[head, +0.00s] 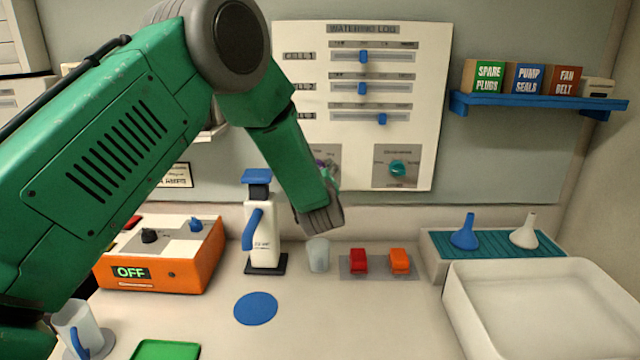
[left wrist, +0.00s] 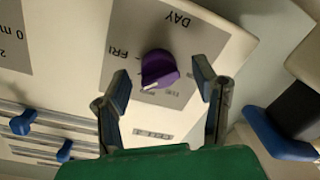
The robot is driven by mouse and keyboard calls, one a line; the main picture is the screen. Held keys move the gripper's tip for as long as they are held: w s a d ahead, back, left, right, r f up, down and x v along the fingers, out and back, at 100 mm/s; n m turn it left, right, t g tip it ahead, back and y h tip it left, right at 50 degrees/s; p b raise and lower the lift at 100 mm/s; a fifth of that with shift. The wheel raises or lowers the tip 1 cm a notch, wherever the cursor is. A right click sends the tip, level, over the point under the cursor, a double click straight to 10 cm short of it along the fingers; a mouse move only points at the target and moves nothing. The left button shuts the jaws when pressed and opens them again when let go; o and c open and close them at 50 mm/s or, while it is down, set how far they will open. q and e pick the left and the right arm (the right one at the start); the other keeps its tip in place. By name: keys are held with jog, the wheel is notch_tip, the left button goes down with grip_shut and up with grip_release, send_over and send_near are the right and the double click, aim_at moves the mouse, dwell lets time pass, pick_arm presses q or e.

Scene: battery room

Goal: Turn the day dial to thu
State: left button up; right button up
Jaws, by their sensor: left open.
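The purple day dial (left wrist: 159,68) sits on a grey plate marked DAY in the left wrist view. FRI is readable beside it; other small lettering is partly hidden or too small to read. A pale pointer mark shows on the dial's lower left edge there. My left gripper (left wrist: 162,80) is open, with one finger on each side of the dial; contact cannot be told. In the head view only a bit of the purple dial (head: 320,162) shows, mostly hidden by my left arm. My right gripper is not in view.
The watering log board (head: 375,45) carries several blue sliders, and a teal dial (head: 397,168) at lower right. Below stand a white bottle (head: 262,235), a clear cup (head: 318,255), red and orange clips and an orange OFF box (head: 190,275). A white tray (head: 455,315) is at right.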

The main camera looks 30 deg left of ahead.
pick_arm(q)
jog(key=v, duration=1)
jog(key=shift+d+f, duration=0.2)
jog(key=shift+d, duration=0.05)
jog(key=shift+s, duration=0.1)
